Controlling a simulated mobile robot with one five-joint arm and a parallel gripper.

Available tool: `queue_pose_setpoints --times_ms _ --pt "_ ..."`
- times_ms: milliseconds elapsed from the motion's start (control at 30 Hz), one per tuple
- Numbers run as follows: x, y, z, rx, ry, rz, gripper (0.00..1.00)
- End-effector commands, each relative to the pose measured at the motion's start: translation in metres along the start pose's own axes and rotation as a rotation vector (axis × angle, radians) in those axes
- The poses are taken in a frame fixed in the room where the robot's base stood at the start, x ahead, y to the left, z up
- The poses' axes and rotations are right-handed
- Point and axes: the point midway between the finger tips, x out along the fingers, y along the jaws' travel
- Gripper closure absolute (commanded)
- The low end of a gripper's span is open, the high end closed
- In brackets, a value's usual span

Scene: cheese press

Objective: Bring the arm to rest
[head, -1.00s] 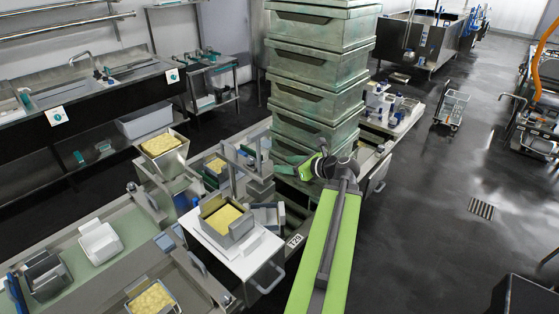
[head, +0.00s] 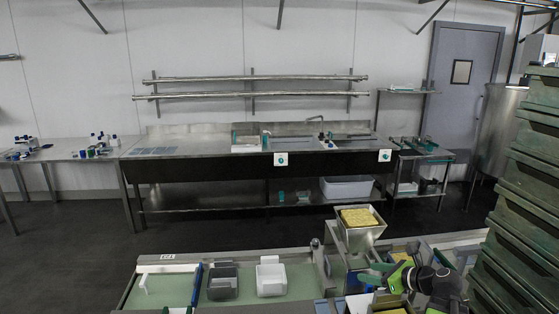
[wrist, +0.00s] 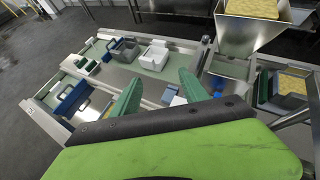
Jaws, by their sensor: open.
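My gripper (wrist: 160,93) shows in the wrist view with its two green fingers spread apart and nothing between them. In the head view my gripper (head: 377,273) is at the lower right, folded close with my green and black arm, over the cluttered end of the bench. Part of it is hard to make out there. The fingers appear above the bench in the wrist view; whether they touch anything I cannot tell.
A metal hopper of yellow curd (head: 360,217) stands beside my gripper. A stack of green crates (head: 525,200) rises at the right. A grey tub (head: 222,283) and a white tub (head: 270,280) sit on the green bench top. The dark floor (head: 80,240) at left is clear.

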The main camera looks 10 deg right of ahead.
Motion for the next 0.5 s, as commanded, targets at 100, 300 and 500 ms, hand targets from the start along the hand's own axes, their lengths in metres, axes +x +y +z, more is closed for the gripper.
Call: queue_pose_setpoints --times_ms 100,300,500 --pt "0.072 0.084 0.017 -0.220 0.093 0.175 0.48" --pt "0.139 0.213 0.011 -0.752 0.240 0.463 0.48" --pt "0.156 0.291 -0.017 -1.348 0.336 0.751 0.48"
